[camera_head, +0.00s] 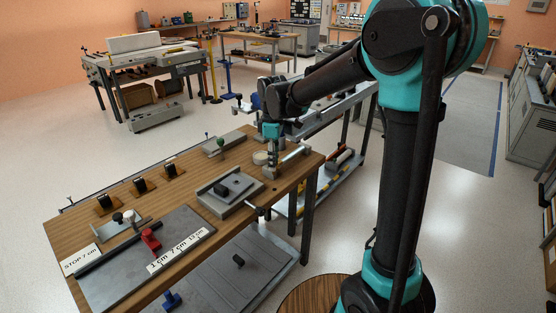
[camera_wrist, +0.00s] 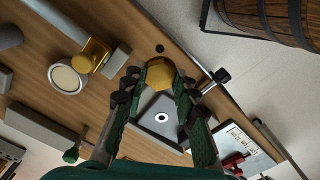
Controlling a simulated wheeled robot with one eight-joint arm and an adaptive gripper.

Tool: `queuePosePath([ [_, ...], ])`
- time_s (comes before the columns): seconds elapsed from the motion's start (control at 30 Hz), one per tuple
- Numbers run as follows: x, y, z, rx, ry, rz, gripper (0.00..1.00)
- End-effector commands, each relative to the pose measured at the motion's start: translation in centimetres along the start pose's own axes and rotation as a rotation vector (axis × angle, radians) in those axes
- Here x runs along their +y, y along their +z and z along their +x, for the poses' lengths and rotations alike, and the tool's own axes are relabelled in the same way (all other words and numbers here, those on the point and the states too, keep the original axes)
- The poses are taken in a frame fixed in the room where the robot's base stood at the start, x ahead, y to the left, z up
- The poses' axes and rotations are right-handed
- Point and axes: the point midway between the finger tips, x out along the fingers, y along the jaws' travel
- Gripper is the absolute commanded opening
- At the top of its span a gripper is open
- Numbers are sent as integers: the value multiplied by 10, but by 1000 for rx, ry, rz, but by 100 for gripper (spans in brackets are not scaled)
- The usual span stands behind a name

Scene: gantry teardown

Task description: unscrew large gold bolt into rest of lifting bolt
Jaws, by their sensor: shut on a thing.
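My gripper (camera_wrist: 160,82) is shut on the large gold bolt (camera_wrist: 160,72), whose round gold head shows between the fingertips in the wrist view. In the head view my gripper (camera_head: 272,158) is over the right part of the wooden workbench, and the bolt is too small to tell there. Below the fingers in the wrist view is a grey block (camera_wrist: 150,133) with a pale ring and a dark centre. Another gold piece (camera_wrist: 94,55) is to the left of the fingers. I cannot tell which part is the rest of the lifting bolt.
A cream round piece (camera_wrist: 65,77) is beside the left gold piece. The workbench (camera_head: 75,218) also holds a grey plate with a black block (camera_head: 231,187), a red clamp (camera_head: 150,240) and several black holders (camera_head: 140,185). A rod sticks out at its front edge.

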Motion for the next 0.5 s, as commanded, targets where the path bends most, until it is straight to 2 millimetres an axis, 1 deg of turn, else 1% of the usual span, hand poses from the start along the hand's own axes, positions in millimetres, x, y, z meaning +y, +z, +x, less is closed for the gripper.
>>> queuePosePath([
  [0.33,0,0,1,0,0,-1,0],
  [0.5,0,-1,8,0,0,-1,0],
])
